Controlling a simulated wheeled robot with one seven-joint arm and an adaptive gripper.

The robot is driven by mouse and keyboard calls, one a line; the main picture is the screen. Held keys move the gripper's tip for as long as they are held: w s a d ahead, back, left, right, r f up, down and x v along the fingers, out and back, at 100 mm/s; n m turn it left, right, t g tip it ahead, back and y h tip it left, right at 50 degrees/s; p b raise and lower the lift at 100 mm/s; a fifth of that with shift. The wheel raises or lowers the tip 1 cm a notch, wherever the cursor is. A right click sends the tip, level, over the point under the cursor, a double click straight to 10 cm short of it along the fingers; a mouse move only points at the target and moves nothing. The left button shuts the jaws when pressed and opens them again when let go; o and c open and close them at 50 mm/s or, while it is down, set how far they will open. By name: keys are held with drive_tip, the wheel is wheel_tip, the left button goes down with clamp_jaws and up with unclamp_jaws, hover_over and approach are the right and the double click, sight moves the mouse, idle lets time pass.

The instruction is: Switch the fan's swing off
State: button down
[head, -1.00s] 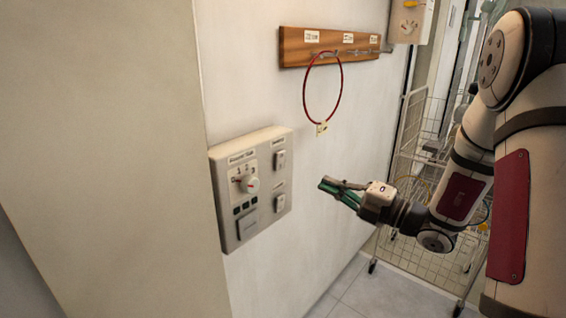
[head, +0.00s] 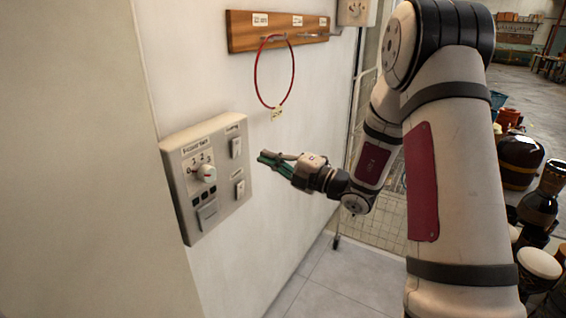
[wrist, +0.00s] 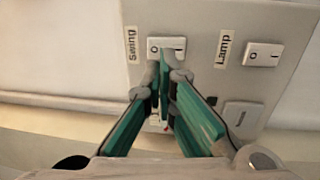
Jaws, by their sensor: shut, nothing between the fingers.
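The grey control panel (head: 187,208) is on the white wall, left of my gripper (head: 264,158). The Swing rocker switch (head: 237,147) is at its upper right. In the wrist view the Swing switch (wrist: 168,44) sits beside its "Swing" label (wrist: 131,45), with marks O and I. Which side is pressed in is not clear. My gripper (wrist: 164,62) is shut and empty, its green fingers together. The fingertips overlap the lower edge of the Swing switch in the wrist view. In the head view they are just right of the panel; contact cannot be told.
The Lamp switch (head: 240,189) is below the Swing switch; it also shows in the wrist view (wrist: 262,54). A dial (head: 206,172) and a large button (head: 208,214) are further left. A red ring (head: 257,84) hangs from a wooden rail (head: 246,39) above. Drums (head: 520,162) stand far right.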

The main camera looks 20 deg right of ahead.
sight(238, 144)
drive_tip(key=x, duration=0.7)
drive_tip(key=shift+a, duration=0.1)
drive_tip(key=shift+w, duration=0.1)
drive_tip(key=shift+w+a+r+p, duration=0.2)
drive_tip(key=shift+w+p, duration=0.05)
drive_tip(key=shift+p, duration=0.05)
drive_tip(key=shift+s, duration=0.1)
drive_tip(key=shift+s+d, duration=0.2)
drive_tip(key=shift+d, duration=0.05)
drive_tip(key=s+d+r+p, duration=0.1)
drive_tip(key=s+d, duration=0.6)
drive_tip(key=s, duration=0.3)
drive_tip(key=shift+s+d+r, duration=0.4)
